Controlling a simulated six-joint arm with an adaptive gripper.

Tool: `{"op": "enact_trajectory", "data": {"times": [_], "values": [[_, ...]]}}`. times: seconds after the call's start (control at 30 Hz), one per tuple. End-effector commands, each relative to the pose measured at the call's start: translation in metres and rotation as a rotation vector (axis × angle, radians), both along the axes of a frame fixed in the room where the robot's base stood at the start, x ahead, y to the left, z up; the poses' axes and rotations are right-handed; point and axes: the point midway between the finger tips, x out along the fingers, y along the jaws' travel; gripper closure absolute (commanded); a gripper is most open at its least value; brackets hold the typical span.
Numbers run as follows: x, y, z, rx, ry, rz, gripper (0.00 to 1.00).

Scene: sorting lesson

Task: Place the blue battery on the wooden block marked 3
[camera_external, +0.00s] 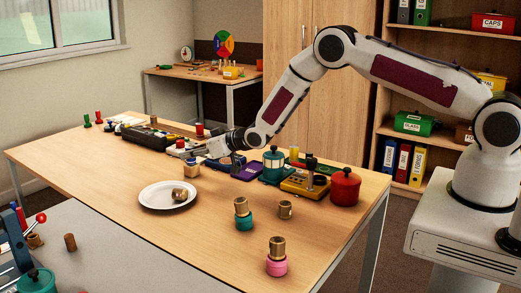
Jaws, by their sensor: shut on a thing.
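My gripper (198,154) is near the middle of the wooden table, reaching in from the right. It is shut on a small bluish thing, which looks like the blue battery (190,160); it is small and partly hidden by the fingers. A small pale wooden block (192,171) is right below the fingertips. I cannot read its mark, nor tell whether the battery touches it.
A white plate (155,203) with a brown piece (180,194) lies just in front. A yellow device (305,185), a red pot (345,186) and a teal pot (273,166) stand to the right. Stacked teal (244,222) and pink (277,266) pieces stand in front. The table's left front is clear.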

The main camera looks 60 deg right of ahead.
Motion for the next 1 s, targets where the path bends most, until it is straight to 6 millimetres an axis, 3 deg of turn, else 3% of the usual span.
{"op": "enact_trajectory", "data": {"times": [0.47, 0.5, 0.53, 1.0], "values": [[0.0003, 0.0000, -0.0038, 0.000, -0.001, 0.000, 1.00], [0.0001, 0.0000, -0.0038, 0.000, 0.000, 0.000, 0.68], [0.0000, 0.0000, -0.0038, 0.000, 0.000, 0.000, 0.62], [0.0002, -0.0001, -0.0011, 0.000, -0.001, 0.000, 0.62]]}}
